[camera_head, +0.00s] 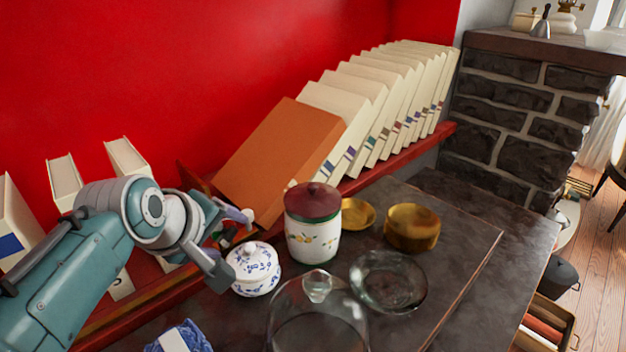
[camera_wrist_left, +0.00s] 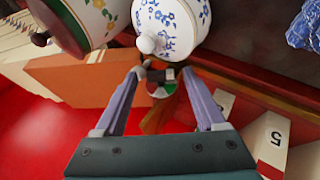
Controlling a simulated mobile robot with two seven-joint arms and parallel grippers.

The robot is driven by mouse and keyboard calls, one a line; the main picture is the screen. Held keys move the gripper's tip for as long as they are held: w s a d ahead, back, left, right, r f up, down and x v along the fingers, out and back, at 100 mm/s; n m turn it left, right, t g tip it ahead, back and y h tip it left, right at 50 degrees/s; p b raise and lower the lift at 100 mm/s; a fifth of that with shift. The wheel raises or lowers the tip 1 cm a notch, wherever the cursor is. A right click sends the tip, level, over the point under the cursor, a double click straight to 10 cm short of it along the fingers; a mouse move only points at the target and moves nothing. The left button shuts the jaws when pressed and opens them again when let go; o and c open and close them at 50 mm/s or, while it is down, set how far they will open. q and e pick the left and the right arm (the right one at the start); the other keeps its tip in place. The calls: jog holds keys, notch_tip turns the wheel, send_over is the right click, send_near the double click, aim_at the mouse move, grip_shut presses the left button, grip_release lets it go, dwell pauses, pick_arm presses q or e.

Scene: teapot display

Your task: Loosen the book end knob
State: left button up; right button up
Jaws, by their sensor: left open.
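My left gripper (camera_head: 230,243) reaches toward the book shelf, behind the blue-and-white lidded pot (camera_head: 253,270). In the left wrist view its two fingers (camera_wrist_left: 162,76) are spread, one on each side of a small round knob (camera_wrist_left: 162,89) with green, white and red sectors. A small dark grey piece is just above the knob there. I cannot tell whether the fingertips touch the knob. A brown wooden book end (camera_wrist_left: 158,118) shows behind it. In the head view the knob is mostly hidden by the gripper, and part of the book end (camera_head: 190,181) stands beside the leaning orange book (camera_head: 277,152).
A lidded floral jar (camera_head: 312,235) stands right of the pot, close to the gripper. A glass dome (camera_head: 318,318), glass bowl (camera_head: 388,282) and brass tins (camera_head: 411,228) fill the counter. White books (camera_head: 126,157) stand on the left; several cream books (camera_head: 385,95) lean on the right.

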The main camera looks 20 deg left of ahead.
pick_arm(q)
grip_shut()
dwell(0.6)
